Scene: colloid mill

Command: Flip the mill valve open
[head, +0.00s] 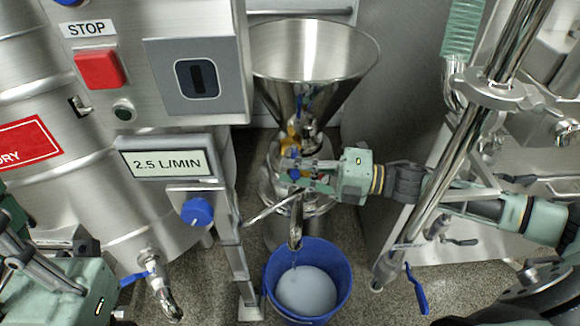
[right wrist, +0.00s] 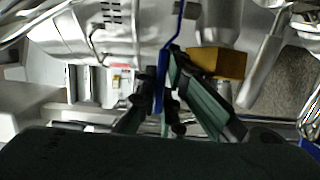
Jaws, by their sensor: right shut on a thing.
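The colloid mill stands at the centre of the head view, with a steel funnel hopper (head: 312,55) on top and an outlet spout (head: 296,232) below. My right gripper (head: 297,174) reaches in from the right at the mill's valve, under the hopper. In the right wrist view its fingers (right wrist: 168,95) are shut on a long blue valve handle (right wrist: 178,30), which runs upward from between them. The fingers partly hide the valve in the head view. My left arm shows at the lower left; its fingertips are not clear.
A blue bucket (head: 272,284) with whitish contents stands under the spout, with a thin stream above it. A control panel with a red button (head: 99,69) and a 2.5 L/MIN display (head: 167,163) stand left. A steel pipe (head: 450,160) slants across my right arm's area.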

